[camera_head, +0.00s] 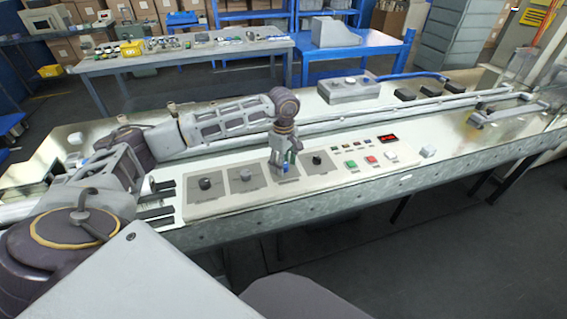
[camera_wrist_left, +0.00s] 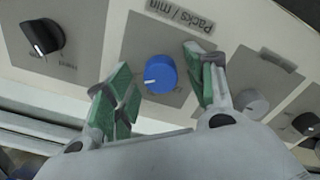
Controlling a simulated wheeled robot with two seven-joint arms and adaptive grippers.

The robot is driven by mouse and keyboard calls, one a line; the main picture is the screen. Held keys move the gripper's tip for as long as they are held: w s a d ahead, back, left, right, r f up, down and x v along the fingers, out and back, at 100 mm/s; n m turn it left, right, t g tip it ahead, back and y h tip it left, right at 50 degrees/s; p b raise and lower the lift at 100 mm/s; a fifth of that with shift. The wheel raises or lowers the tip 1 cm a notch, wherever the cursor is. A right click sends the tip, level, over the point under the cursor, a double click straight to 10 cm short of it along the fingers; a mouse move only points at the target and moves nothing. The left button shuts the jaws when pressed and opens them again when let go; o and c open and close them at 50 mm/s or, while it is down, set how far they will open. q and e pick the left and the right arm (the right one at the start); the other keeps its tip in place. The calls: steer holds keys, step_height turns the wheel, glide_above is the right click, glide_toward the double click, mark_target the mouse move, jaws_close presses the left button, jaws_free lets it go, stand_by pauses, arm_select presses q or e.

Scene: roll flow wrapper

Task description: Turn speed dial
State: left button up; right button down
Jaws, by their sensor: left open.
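The speed dial is a blue round knob (camera_wrist_left: 160,73) with a small white mark, on a grey plate labelled "Packs / min" in the left wrist view. My left gripper (camera_wrist_left: 158,66) is open, with one green-padded finger on each side of the knob. Contact between pads and knob cannot be made out. In the head view my left gripper (camera_head: 285,160) points down over the control panel (camera_head: 222,204) and mostly hides the blue knob. My right gripper is not in view.
A black knob (camera_head: 318,159) sits right of my gripper; a grey knob (camera_head: 245,175) and another black knob (camera_head: 205,184) sit left. A green button (camera_head: 351,164), a red button (camera_head: 371,159) and a red display (camera_head: 388,139) are farther right. A grey box (camera_head: 348,88) stands behind.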

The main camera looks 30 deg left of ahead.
arm_select(q)
step_height(320, 180, up, 12)
stand_by(1.0)
steer(key=shift+f, duration=0.1)
stand_by(0.5)
